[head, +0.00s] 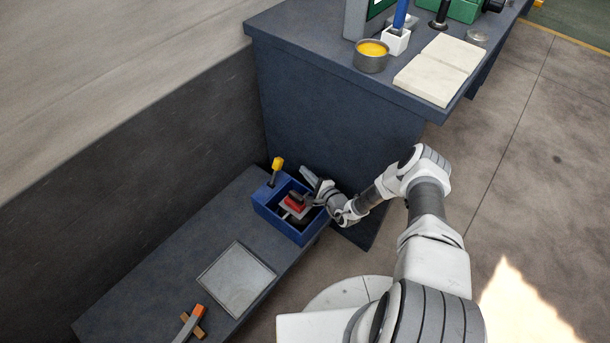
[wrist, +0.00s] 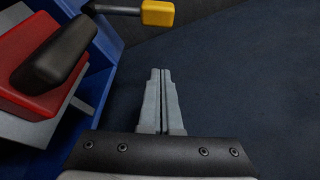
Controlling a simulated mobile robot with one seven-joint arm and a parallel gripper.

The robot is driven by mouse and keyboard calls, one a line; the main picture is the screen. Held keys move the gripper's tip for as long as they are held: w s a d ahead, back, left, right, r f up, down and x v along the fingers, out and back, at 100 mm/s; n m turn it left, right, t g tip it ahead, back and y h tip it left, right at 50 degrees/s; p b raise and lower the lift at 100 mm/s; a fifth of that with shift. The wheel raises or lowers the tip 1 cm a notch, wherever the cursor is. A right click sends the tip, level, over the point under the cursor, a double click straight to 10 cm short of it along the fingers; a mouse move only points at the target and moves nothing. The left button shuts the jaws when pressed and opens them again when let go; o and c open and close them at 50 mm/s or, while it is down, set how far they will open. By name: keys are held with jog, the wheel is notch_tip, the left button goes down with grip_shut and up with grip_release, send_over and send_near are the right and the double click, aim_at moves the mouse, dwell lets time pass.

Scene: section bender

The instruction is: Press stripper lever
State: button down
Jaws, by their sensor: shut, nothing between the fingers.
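A blue open box (head: 276,219) stands on a low dark bench. A dark rod with a yellow end (head: 277,164) rises at its back left; the yellow end is also at the top of the wrist view (wrist: 158,13). A red block (head: 293,203) with a black handle is inside the box. The black handle (wrist: 57,50) shows clearly in the wrist view. I cannot tell which of these is the stripper lever. My gripper (wrist: 160,72) is shut and empty, beside the box's right wall and apart from both handles.
A taller dark cabinet (head: 340,110) stands close behind and right of the box. A grey plate (head: 237,279) and an orange-handled tool (head: 193,321) lie on the bench. A metal cup with yellow contents (head: 372,55) and pale slabs (head: 440,69) are on the cabinet top.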

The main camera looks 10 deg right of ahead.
aim_at(275, 172)
jog(key=shift+w+a+r+b, duration=0.15)
jog(key=shift+w+a+b, duration=0.2)
jog(key=shift+w+a, duration=0.45)
jog(key=shift+w+a+r+b, duration=0.1)
jog(key=shift+w+a+b, duration=0.3)
jog(key=shift+a, duration=0.7)
jog(key=shift+w+a+r+b, duration=0.15)
jog(key=shift+w+a+b, duration=0.3)
jog(key=shift+a, duration=0.5)
jog(key=shift+w+r, duration=0.1)
jog(key=shift+a, duration=0.1)
